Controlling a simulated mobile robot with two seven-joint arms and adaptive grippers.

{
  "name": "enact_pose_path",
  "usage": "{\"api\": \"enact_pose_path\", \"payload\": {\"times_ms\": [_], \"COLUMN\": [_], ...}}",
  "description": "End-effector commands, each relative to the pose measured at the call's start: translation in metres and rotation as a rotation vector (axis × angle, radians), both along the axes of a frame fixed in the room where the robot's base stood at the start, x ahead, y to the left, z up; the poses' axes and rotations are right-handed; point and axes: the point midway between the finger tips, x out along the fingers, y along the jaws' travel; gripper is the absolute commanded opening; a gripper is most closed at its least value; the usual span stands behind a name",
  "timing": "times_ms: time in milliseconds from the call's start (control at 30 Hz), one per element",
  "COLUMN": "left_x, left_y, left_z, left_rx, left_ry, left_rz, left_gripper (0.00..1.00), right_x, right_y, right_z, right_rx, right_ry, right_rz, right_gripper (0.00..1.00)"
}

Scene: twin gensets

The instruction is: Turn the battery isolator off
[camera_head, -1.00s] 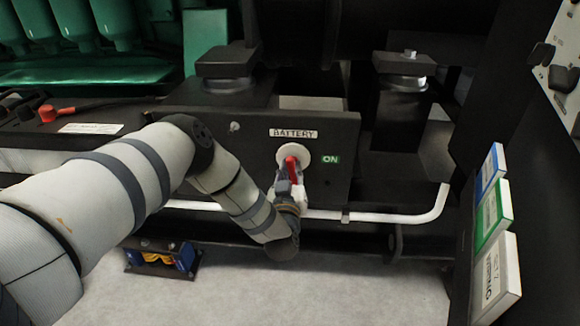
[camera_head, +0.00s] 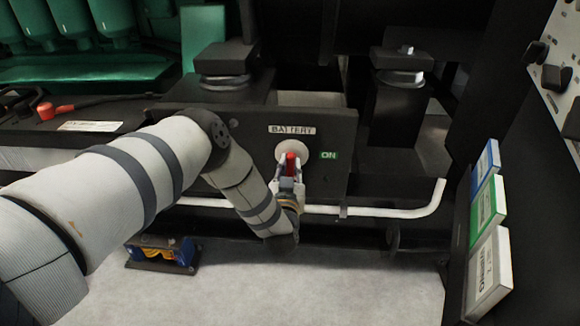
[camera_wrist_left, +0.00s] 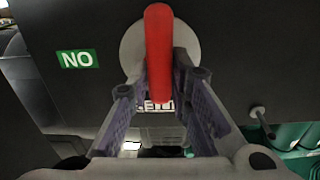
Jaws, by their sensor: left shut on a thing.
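The battery isolator has a red handle (camera_head: 291,161) on a pale round disc (camera_head: 281,152), set in a dark panel (camera_head: 225,143) under a BATTERY label (camera_head: 292,131). A green ON label (camera_head: 328,155) is to its right. My left gripper (camera_head: 290,168) is at the handle, shut on it. In the left wrist view, which looks inverted, the red handle (camera_wrist_left: 158,50) stands upright in front of the disc (camera_wrist_left: 131,45), and its end lies between the two fingers (camera_wrist_left: 162,98). The fingers hide part of the panel. My right gripper is not in view.
A white pipe (camera_head: 400,211) runs below the panel. Black mounts (camera_head: 226,60) stand behind it. A red-capped terminal (camera_head: 46,111) is at left, and a blue and yellow device (camera_head: 163,254) is on the floor. Coloured boxes (camera_head: 488,210) hang at right.

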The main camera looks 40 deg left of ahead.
Motion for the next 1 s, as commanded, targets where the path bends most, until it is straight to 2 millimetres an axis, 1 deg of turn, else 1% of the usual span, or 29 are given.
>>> {"api": "enact_pose_path", "payload": {"times_ms": [33,67,100,133,167,433,533,567,800,900,1000], "left_x": [-0.001,-0.001,-0.001,-0.001,-0.001,-0.001,-0.010,-0.015,-0.071,-0.088,-0.099], "left_y": [-0.001,-0.001,-0.001,-0.001,-0.001,-0.001,-0.007,-0.010,-0.044,-0.055,-0.061], "left_z": [-0.002,-0.002,-0.002,-0.002,-0.002,-0.001,-0.002,-0.002,-0.002,-0.002,-0.001], "left_rx": [0.001,0.001,0.000,0.000,0.001,0.000,-0.002,-0.003,-0.002,-0.001,0.000], "left_ry": [0.006,0.006,0.005,0.005,0.004,0.002,0.005,0.007,0.007,0.007,0.004], "left_rz": [-0.002,-0.002,-0.002,-0.002,-0.002,-0.001,-0.003,-0.003,-0.004,-0.004,-0.002], "left_gripper": [0.00,0.21,0.30,0.36,0.38,0.38,0.38,0.38,0.38,0.38,0.38], "right_x": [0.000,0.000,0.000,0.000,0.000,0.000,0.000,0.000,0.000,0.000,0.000], "right_y": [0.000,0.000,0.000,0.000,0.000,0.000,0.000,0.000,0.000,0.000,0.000], "right_z": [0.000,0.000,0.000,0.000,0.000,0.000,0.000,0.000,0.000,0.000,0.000], "right_rx": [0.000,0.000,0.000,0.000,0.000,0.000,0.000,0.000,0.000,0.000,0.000], "right_ry": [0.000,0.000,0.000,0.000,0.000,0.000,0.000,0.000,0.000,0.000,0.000], "right_rz": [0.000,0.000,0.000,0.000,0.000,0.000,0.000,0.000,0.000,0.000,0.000], "right_gripper": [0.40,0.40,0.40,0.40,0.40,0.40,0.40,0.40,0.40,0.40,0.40]}}
